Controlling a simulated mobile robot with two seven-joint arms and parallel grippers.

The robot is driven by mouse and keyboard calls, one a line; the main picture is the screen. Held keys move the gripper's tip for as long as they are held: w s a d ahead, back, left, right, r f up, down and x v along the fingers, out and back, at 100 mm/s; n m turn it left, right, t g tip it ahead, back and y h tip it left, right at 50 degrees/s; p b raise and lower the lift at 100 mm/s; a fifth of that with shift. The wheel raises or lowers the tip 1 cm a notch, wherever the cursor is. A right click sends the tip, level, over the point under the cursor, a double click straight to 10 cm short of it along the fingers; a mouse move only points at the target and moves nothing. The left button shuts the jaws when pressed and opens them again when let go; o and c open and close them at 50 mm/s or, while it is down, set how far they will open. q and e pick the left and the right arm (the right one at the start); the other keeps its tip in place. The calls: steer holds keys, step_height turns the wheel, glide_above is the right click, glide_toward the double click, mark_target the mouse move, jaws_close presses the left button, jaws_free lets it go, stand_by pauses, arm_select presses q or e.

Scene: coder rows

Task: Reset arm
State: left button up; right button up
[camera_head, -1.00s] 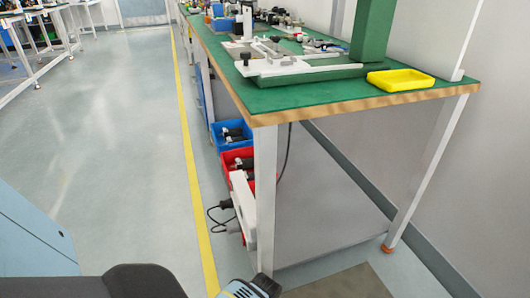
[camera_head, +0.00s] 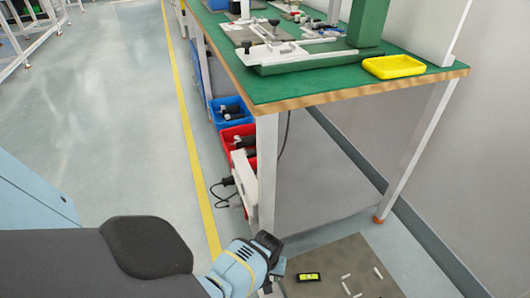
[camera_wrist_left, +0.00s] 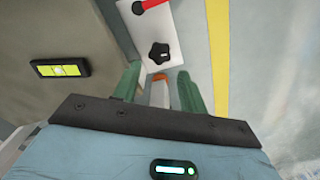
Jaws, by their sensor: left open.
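My left arm (camera_head: 85,260) comes in from the lower left in the head view. It ends in a pale blue gripper (camera_head: 245,268) low by the foot of the near table leg (camera_head: 266,170). In the left wrist view my left gripper (camera_wrist_left: 158,82) has its two green fingers apart. A small orange piece shows between them; I cannot tell whether it lies between the fingers or beyond them. A white part with a black knob (camera_wrist_left: 158,53) shows beyond the fingertips. My right gripper is not in view.
A green-topped workbench (camera_head: 290,88) carries a yellow tray (camera_head: 393,67). Blue (camera_head: 232,113) and red (camera_head: 238,140) bins stand below its left side. A brown mat (camera_head: 375,250) holds a black-and-yellow device (camera_head: 308,277) and several white pieces. The left floor is open.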

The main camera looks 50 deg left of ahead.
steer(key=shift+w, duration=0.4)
